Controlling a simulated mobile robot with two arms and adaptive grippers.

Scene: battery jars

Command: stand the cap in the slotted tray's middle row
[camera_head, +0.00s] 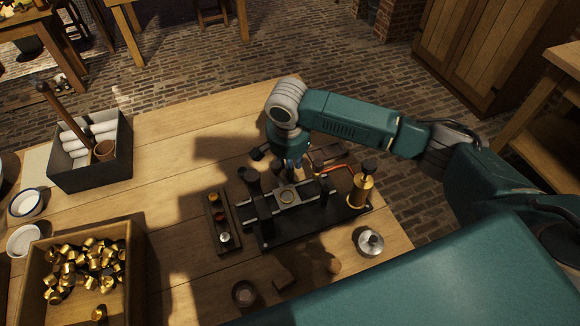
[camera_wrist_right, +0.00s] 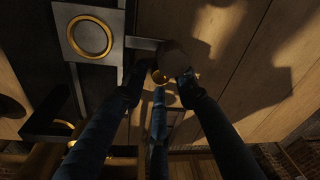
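The slotted tray (camera_head: 211,204) is a narrow dark strip left of the press in the head view. Small round pieces stand in it, one reddish and one pale toward its near end. My right gripper (camera_head: 292,163) points down just behind the press. In the right wrist view its blue fingers (camera_wrist_right: 160,85) close in around a small brass-edged piece (camera_wrist_right: 164,78), probably a cap, beside a dark rounded shape. I cannot tell whether they grip it. My left gripper is out of view.
The dark press (camera_head: 317,219) has a ringed plate (camera_head: 288,195) and a brass pump (camera_head: 360,190). A wooden crate (camera_head: 132,262) of brass caps stands front left. A grey box (camera_head: 93,176) of white rolls is behind it. A silver lidded piece (camera_head: 370,242) stands front right.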

